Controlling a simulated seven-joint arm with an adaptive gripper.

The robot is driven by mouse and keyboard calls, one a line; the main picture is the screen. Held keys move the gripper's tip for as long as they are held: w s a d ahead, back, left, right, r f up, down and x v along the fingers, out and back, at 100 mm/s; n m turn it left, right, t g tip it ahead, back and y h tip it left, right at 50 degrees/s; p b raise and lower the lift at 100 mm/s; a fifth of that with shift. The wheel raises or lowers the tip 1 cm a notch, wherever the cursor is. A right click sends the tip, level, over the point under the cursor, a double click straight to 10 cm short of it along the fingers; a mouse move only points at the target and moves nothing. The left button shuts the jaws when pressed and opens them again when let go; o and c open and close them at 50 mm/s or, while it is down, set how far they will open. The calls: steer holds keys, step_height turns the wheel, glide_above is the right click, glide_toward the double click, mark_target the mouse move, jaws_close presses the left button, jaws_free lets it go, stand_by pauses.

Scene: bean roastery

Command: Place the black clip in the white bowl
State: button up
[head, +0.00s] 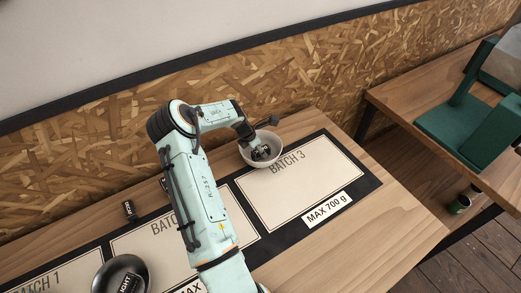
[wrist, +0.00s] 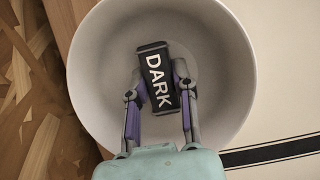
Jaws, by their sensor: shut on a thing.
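The white bowl (head: 246,158) stands at the back edge of the table, by the corner of the BATCH 3 card. In the wrist view the bowl (wrist: 92,75) fills the middle, seen from above. My gripper (wrist: 158,85) is inside its rim, with its fingers on both sides of a black clip (wrist: 158,72) marked DARK. The fingers are shut on the clip, which lies slightly tilted over the bowl's floor. I cannot tell whether the clip touches the bowl. In the head view my gripper (head: 262,152) partly hides the clip.
A black bowl (head: 103,272) at front left holds a black piece marked LIGHT (head: 130,283). Another small black piece (head: 129,209) stands left of my arm. A chipboard wall (head: 70,160) runs behind the table.

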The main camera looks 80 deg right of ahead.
steer(key=shift+f, duration=0.2)
steer(key=o, duration=0.8)
steer(key=shift+r, duration=0.2)
steer(key=v, duration=1.2)
